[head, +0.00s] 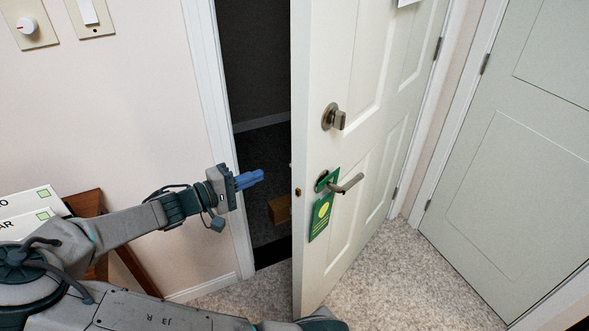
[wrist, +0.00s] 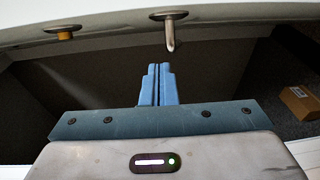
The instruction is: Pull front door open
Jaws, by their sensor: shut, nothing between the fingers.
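The white front door (head: 375,80) stands ajar, swung into the room, with a dark gap between its free edge and the frame. Its inner face carries a lever handle (head: 348,184) and a thumb-turn lock (head: 334,117) above it. My gripper (head: 260,175) is shut and empty in the gap, left of the door's edge and apart from it. In the wrist view, the blue fingers (wrist: 159,84) are together, pointing at the door's outer side, where a metal lever (wrist: 170,30) and a round lock (wrist: 62,33) show just beyond the tips.
A green hanger tag (head: 322,215) hangs on the inner lever. A cardboard box (head: 280,209) lies on the dark floor beyond the doorway. A grey-green door (head: 510,160) is at the right. A wooden stand (head: 88,205) with boxes is at the left. Carpet (head: 400,285) before the door is clear.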

